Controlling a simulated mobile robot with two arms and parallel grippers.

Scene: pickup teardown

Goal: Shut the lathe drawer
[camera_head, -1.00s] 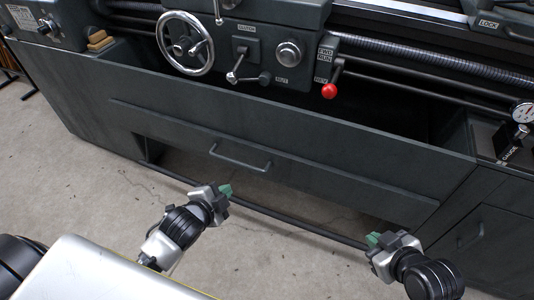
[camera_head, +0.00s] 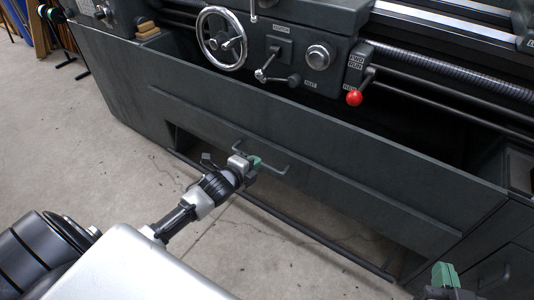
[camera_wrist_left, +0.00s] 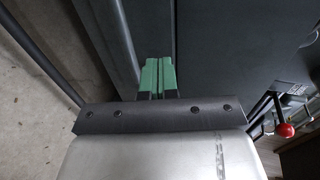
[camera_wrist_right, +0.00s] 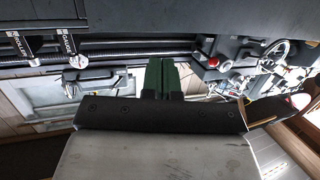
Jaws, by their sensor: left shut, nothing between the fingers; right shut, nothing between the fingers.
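The lathe drawer (camera_head: 345,197) is a long dark grey panel low on the front of the lathe. Its bar handle (camera_head: 276,173) is near the middle. I cannot tell how far the drawer stands out. My left gripper (camera_head: 256,162) is shut and empty, its green fingertips overlapping the handle in the head view; contact is unclear. In the left wrist view its fingertips (camera_wrist_left: 158,76) are together in front of dark panels. My right gripper (camera_head: 445,275) is shut and empty at the lower right, apart from the drawer. Its fingertips also show in the right wrist view (camera_wrist_right: 161,76).
Above the drawer are a chrome handwheel (camera_head: 222,39), levers and a red-knobbed lever (camera_head: 355,98). A dark rail (camera_head: 290,223) runs low beneath the drawer. The concrete floor (camera_head: 60,140) at the left is clear.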

